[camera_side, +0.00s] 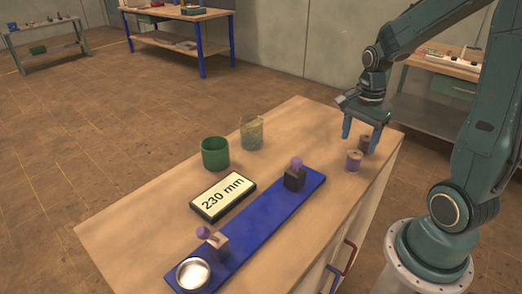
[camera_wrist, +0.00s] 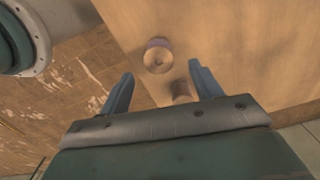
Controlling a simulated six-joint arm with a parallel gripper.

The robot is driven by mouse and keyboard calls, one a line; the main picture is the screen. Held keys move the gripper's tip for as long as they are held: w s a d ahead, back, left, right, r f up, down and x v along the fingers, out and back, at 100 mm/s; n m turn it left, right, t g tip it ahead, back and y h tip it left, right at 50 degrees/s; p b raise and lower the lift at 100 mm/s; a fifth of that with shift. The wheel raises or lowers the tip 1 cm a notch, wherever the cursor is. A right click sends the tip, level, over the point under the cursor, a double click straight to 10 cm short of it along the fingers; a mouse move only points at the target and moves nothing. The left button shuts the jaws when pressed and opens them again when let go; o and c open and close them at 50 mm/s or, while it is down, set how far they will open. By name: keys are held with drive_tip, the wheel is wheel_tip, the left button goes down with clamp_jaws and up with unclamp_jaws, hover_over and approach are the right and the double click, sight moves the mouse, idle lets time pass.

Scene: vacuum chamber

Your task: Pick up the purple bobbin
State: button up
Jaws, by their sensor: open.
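The purple bobbin (camera_side: 354,162) stands upright on the wooden table near its right edge, with pale wooden ends and a purple winding. In the wrist view the purple bobbin (camera_wrist: 158,57) is just beyond my fingertips, seen mostly from above. A second, brownish bobbin (camera_side: 365,144) stands close behind it; in the wrist view this bobbin (camera_wrist: 181,91) is partly hidden by my gripper's body. My gripper (camera_side: 360,143) is open and points down above the bobbins. It also shows in the wrist view (camera_wrist: 161,69), with nothing held between the blue fingers.
A blue board (camera_side: 262,222) carries two blocks with purple balls and a silver round dish (camera_side: 193,274). Left of it are a "230 mm" sign (camera_side: 223,196), a green cup (camera_side: 215,154) and a see-through greenish container (camera_side: 251,133). The table's right edge is near the bobbins.

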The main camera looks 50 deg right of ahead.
sight(356, 153)
drive_tip(key=shift+f, duration=0.25)
drive_tip(key=shift+f, duration=0.1)
drive_tip(key=shift+s+f, duration=0.1)
drive_tip(key=shift+f, duration=2.4)
drive_tip(key=c, duration=1)
